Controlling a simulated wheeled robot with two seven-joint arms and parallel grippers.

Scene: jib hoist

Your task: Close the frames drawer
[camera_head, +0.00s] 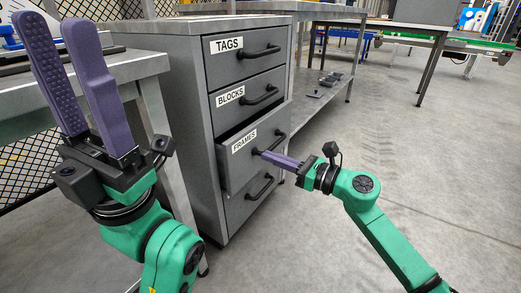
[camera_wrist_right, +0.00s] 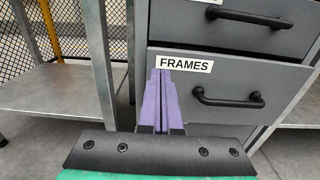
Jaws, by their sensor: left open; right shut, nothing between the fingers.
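The grey frames drawer (camera_head: 236,172) is the third one down in the cabinet and stands out a little from the cabinet face. Its front, with the FRAMES label (camera_wrist_right: 185,64) and black handle (camera_wrist_right: 228,98), also shows in the right wrist view. My right gripper (camera_head: 262,153) is shut and empty, its purple fingertips at the drawer front by the handle's left end. In the right wrist view its tips (camera_wrist_right: 161,72) overlap the label's left part. I cannot tell whether they touch. My left gripper (camera_head: 58,20) is open and empty, raised left of the cabinet.
The TAGS drawer (camera_head: 225,63) and BLOCKS drawer (camera_head: 225,109) above look shut. A lower drawer (camera_head: 240,207) sits below. A grey workbench (camera_head: 150,62) stands left of the cabinet, and another bench with a low shelf (camera_head: 312,125) stands behind it. The floor at right is clear.

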